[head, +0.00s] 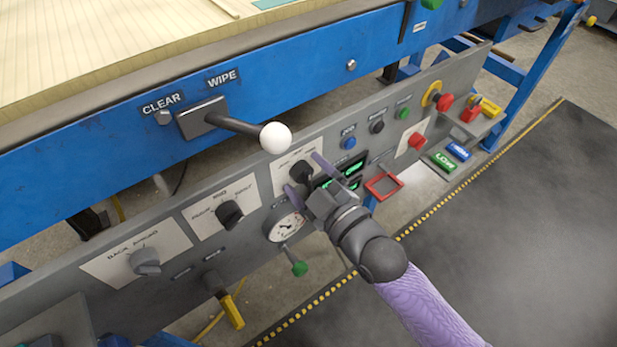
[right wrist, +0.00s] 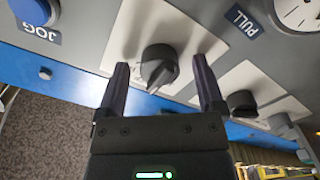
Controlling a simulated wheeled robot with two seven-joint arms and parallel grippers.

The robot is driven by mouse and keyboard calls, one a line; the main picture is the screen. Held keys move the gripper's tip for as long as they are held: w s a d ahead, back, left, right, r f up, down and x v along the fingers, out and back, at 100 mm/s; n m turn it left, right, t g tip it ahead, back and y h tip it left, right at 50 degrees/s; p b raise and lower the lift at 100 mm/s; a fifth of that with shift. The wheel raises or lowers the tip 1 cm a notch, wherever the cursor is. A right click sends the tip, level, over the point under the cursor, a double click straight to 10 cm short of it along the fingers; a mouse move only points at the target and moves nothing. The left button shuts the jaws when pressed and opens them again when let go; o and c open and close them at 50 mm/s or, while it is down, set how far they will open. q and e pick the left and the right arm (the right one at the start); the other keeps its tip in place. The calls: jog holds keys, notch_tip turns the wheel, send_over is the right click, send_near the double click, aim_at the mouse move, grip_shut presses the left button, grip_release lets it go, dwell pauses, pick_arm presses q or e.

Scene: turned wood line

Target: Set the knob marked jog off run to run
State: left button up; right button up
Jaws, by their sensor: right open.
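The black rotary knob (head: 301,172) sits on a white label plate on the grey control panel (head: 343,127). The plate's small words are too blurred to read. My right gripper (head: 303,173) is open, with one finger on each side of this knob. In the right wrist view the knob (right wrist: 158,68) lies between the fingertips (right wrist: 160,72), with a visible gap on both sides. Its raised grip bar slants slightly in that view; which marking it points at cannot be told. My left gripper is out of view.
A black three-position knob (head: 230,214) and a grey knob (head: 145,261) lie to the left. A gauge (head: 287,227) and green-tipped lever (head: 298,268) sit below. A white-balled lever (head: 275,138) juts out above. Blue button (head: 348,142) and red frame (head: 383,186) lie right.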

jog(key=c, duration=0.5)
grip_shut()
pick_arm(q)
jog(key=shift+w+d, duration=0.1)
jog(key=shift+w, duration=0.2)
